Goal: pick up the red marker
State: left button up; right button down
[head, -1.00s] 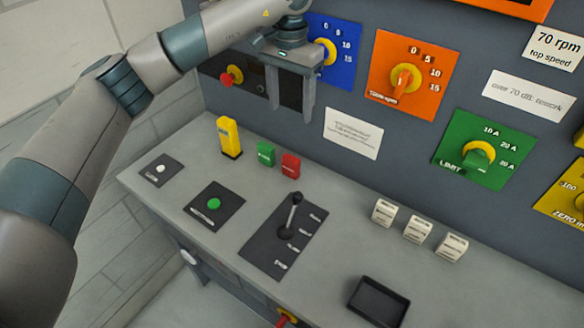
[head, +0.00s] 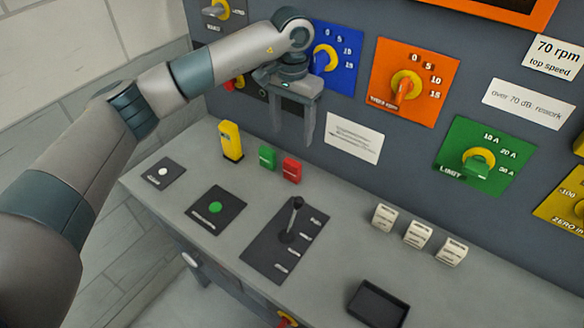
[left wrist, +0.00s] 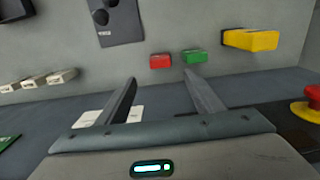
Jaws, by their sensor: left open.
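The red marker (head: 292,169) is a small red block standing on the grey counter, just right of a similar green marker (head: 267,157). My left gripper (head: 294,138) is open and empty, fingers down, above and behind the red marker near the panel. In the left wrist view, the red marker (left wrist: 160,61) shows just beyond the gap between my left fingertips (left wrist: 161,80), with the green marker (left wrist: 195,56) to its right. Nothing touches the red marker. My right gripper is not in view.
A taller yellow block (head: 231,141) stands left of the green marker. A lever (head: 292,220) on a dark plate rises in front of the red marker. White blocks (head: 418,234) and a dark tray (head: 378,303) lie to the right. The upright panel (head: 400,150) with dials stands close behind.

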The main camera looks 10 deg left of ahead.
pick_arm(q)
jog(key=p, duration=0.2)
send_over(292, 162)
notch_tip(292, 162, down, 6)
jog(key=shift+r, duration=0.2)
jog(key=shift+f, duration=0.5)
notch_tip(292, 162, down, 5)
jog(key=shift+f+p, duration=0.1)
jog(key=shift+p, duration=0.85)
jog(key=shift+f, duration=0.3)
jog(key=c, duration=1.2)
jog(key=shift+o, duration=0.2)
